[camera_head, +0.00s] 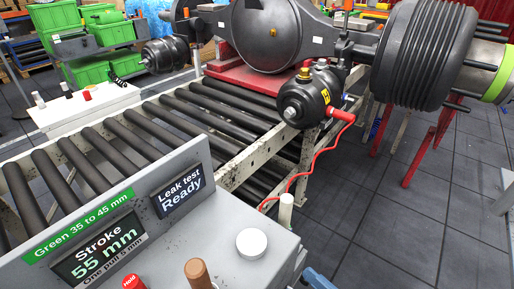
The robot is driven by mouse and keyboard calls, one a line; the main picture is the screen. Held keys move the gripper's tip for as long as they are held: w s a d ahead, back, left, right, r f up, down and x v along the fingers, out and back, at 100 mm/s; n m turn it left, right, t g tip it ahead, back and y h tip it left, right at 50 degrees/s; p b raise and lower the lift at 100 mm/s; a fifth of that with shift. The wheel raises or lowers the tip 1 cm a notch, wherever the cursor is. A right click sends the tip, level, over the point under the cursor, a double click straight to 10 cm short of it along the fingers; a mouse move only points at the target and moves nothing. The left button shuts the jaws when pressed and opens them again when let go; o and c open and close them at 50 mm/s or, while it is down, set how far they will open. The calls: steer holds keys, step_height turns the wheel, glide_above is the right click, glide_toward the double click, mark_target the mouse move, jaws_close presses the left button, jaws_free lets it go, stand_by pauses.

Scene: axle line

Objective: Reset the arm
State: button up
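My arm and gripper do not show clearly in the head view. A grey console (222,222) stands in front with a stroke display (99,250) reading "Stroke 55 mm" and a second display (178,193) reading "Leak test Ready". A green label (78,225) says "Green 35 to 45 mm". A black brake chamber (306,100) with a red handle (341,115) hangs on the axle (268,35).
A roller conveyor (150,137) runs behind the console. A red hose (311,165) runs from the chamber to a white post (286,209). A white table (86,107) with small items and green bins (56,25) are at left. The tiled floor at right is mostly open.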

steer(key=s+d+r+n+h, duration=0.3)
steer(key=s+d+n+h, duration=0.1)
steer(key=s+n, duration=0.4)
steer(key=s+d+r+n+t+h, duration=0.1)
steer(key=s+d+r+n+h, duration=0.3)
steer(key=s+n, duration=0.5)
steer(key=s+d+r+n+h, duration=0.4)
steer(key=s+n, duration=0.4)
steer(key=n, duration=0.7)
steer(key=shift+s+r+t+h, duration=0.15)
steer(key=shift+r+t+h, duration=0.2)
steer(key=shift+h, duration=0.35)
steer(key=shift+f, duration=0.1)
